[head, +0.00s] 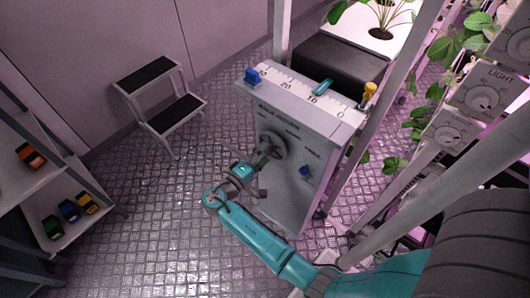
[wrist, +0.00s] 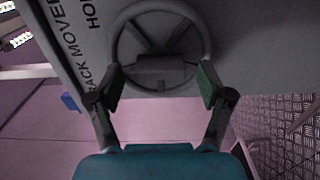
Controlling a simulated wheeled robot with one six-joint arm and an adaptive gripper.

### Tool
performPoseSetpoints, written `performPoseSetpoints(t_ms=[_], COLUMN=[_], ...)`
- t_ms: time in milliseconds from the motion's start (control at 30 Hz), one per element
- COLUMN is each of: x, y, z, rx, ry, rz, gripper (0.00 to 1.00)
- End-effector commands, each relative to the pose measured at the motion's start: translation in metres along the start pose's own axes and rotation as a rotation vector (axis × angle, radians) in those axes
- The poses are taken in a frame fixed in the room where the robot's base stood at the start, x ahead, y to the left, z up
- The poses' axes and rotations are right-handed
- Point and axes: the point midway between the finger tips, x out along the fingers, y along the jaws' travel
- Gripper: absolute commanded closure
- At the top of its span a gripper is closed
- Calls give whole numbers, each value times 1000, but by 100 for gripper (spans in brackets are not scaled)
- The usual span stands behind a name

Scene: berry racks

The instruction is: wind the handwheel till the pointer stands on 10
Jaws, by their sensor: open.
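The grey handwheel (head: 272,146) sits on the front of a grey cabinet (head: 290,185). In the wrist view the handwheel (wrist: 206,40) shows its round rim, spokes and a hub block. My gripper (wrist: 160,88) is open, with one green-padded finger on each side of the wheel's near rim. I cannot tell whether the pads touch it. My gripper (head: 257,164) also shows at the wheel in the head view, partly covering it. The teal pointer (head: 323,87) lies across the white scale (head: 300,94) on the cabinet top, at or very near 10; the exact mark is hard to read.
Plant racks and a pale post crowd the right. A step stool (head: 158,100) and shelf (head: 75,205) stand left, with open floor between.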

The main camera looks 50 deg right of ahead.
Motion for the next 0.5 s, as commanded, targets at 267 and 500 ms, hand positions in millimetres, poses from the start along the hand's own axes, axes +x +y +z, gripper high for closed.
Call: performPoseSetpoints(t_ms=[267,500], x=[-52,-92], y=[0,0], z=[-1,-1], rx=[0,0], ry=[6,4], rz=[0,0], gripper=[21,21])
